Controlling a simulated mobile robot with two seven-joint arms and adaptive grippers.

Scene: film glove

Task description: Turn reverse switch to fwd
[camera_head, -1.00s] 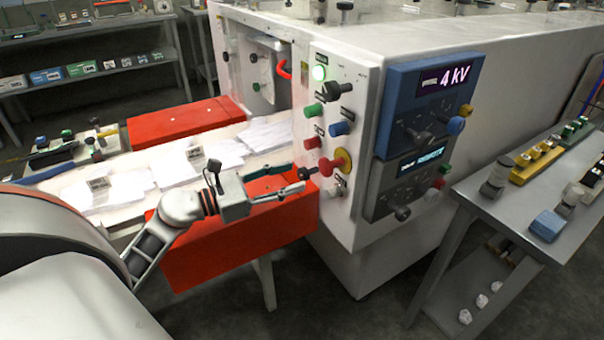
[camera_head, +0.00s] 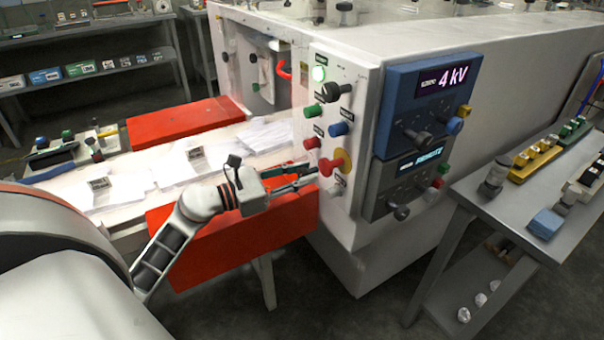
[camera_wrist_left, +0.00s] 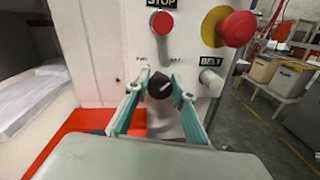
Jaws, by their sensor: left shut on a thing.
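The reverse switch is a small black knob (camera_wrist_left: 160,86) with a white pointer mark in the left wrist view. It sits on the white panel between two small labels, and its mark slants up to the right, towards the right-hand label. My left gripper (camera_wrist_left: 161,90) has its teal fingers on either side of the knob, shut on it. In the head view my left gripper (camera_head: 313,170) reaches the lower left of the machine's control panel (camera_head: 343,75), and its fingertips hide the knob there. My right gripper is not in view.
A red mushroom button on a yellow ring (camera_wrist_left: 237,29) is up to the right of the switch. A red stop button (camera_wrist_left: 161,22) is above it. A pale BELT knob (camera_wrist_left: 210,82) is close to the right finger. A red guard (camera_head: 225,245) lies below the arm.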

